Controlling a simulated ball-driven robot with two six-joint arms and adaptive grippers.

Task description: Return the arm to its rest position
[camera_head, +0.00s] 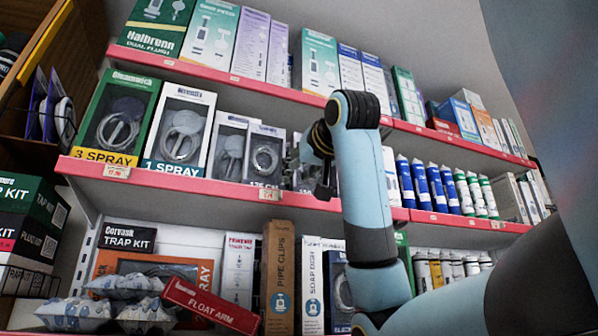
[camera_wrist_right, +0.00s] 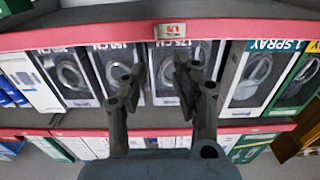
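My right arm (camera_head: 362,190) is light blue with black joints. It rises from the lower right of the head view and bends at the top in front of the shelves. My right gripper (camera_head: 322,180) is dark grey and hangs in front of the middle shelf, partly hidden by the wrist. In the right wrist view the gripper (camera_wrist_right: 155,80) has its two fingers spread apart, with nothing between them. Boxed hoses stand behind the fingers, and no box is visibly held. My left gripper is in neither view.
Red-edged shelves (camera_head: 190,182) cross the view close behind my right arm. The middle shelf holds boxed shower hoses (camera_head: 180,132) and blue tubes (camera_head: 421,184). Below are a pipe clips box (camera_head: 279,270), a red float arm box (camera_head: 211,306) and patterned bags (camera_head: 75,314).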

